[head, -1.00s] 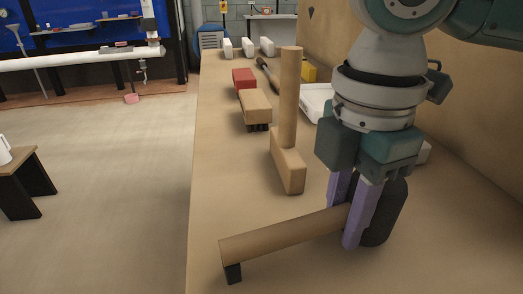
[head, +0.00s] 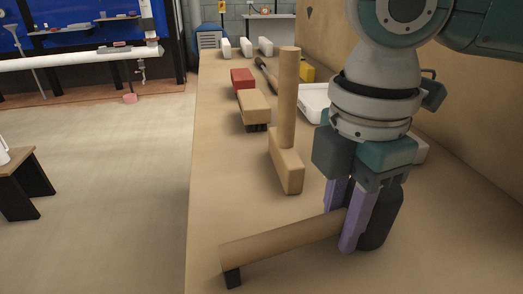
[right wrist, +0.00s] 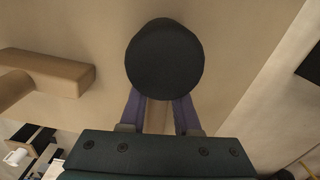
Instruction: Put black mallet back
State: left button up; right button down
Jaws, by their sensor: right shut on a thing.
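The black mallet has a dark round head (head: 380,222) and a light wooden handle (head: 285,240). It lies low over the bench with the handle pointing left and the head on the right. My right gripper (head: 348,222) points down and is shut on the handle close to the head. In the right wrist view the round black head (right wrist: 165,60) hides most of the grip. A small black block (head: 232,276) shows under the handle's left end. I cannot tell whether the mallet touches the bench. My left gripper is not in view.
A wooden mallet (head: 287,165) stands handle-up on the bench (head: 215,190) just beyond the held handle. Behind it are a brush (head: 254,108), a red block (head: 242,78) and a white tray (head: 313,103). A wall bounds the right side. The bench's left strip is clear.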

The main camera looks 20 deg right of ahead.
jog(key=c, duration=0.5)
grip_release()
jog(key=shift+c, duration=0.2)
notch_tip(320, 180, up, 10)
jog(key=p, duration=0.3)
jog(key=s+a+r+m+t+y+p, duration=0.3)
jog(key=s+a+r+m+y+p, duration=0.25)
jog(key=a+p, duration=0.7)
jog(key=s+d+r+m+h+p, duration=0.3)
jog(key=d+m+p, duration=0.2)
jog(key=d, duration=0.1)
jog(key=s+d+r+m+h+p, duration=0.3)
jog(key=s+d+m+p, duration=0.1)
jog(key=d+m+p, duration=0.15)
notch_tip(320, 180, up, 37)
jog(key=p, duration=3.6)
jog(key=shift+w+n+t+y+p, duration=0.3)
jog(key=shift+w+n+y+p, duration=0.05)
jog(key=shift+n, duration=0.05)
